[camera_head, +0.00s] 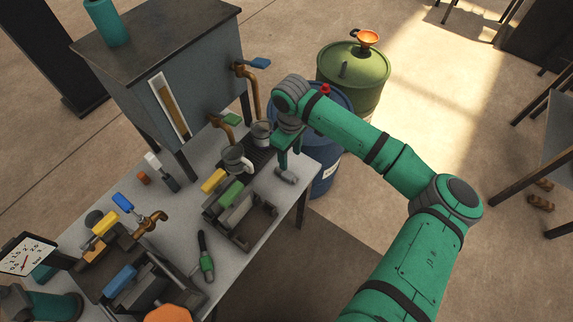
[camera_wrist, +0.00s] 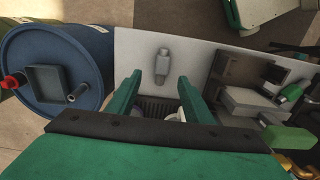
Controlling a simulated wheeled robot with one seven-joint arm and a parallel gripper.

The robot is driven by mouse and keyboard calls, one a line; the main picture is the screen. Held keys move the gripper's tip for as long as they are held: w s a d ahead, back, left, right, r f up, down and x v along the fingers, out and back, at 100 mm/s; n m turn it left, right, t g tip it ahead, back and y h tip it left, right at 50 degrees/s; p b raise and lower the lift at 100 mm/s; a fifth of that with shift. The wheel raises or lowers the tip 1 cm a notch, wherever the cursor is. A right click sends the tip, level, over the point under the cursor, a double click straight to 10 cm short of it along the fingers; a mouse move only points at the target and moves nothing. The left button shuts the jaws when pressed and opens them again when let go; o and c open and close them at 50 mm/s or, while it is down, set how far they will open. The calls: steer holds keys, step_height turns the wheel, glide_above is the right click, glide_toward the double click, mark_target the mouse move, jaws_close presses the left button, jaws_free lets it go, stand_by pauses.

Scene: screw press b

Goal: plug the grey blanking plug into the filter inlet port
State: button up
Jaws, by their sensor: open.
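The grey blanking plug (camera_head: 286,176) lies on its side on the right part of the pale bench, near the edge. In the wrist view the plug (camera_wrist: 162,65) shows whole, just beyond the fingertips and between their lines. My gripper (camera_head: 289,157) is open and empty above the bench beside the plug. In the wrist view its two green fingers stand wide apart (camera_wrist: 159,82), with nothing between them. I cannot tell which opening is the filter inlet port; a unit with a brass tap (camera_head: 150,222) stands at the front left of the bench.
A blue drum (camera_wrist: 55,65) stands beside the bench edge, with a green drum (camera_head: 352,75) behind. Metal mugs (camera_head: 237,160) sit near a dark grate. A grey tank (camera_head: 185,75) rises at the back. A green-handled tool (camera_head: 206,257) lies in front.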

glide_above(287, 173)
steer(key=d, duration=0.1)
step_height(287, 173, down, 5)
steer(key=shift+s+r, duration=0.1)
steer(key=f, duration=0.2)
steer(key=a+f, duration=0.1)
steer(key=f, duration=0.1)
steer(key=shift+f, duration=0.55)
steer(key=shift+c, duration=0.6)
jaws_close()
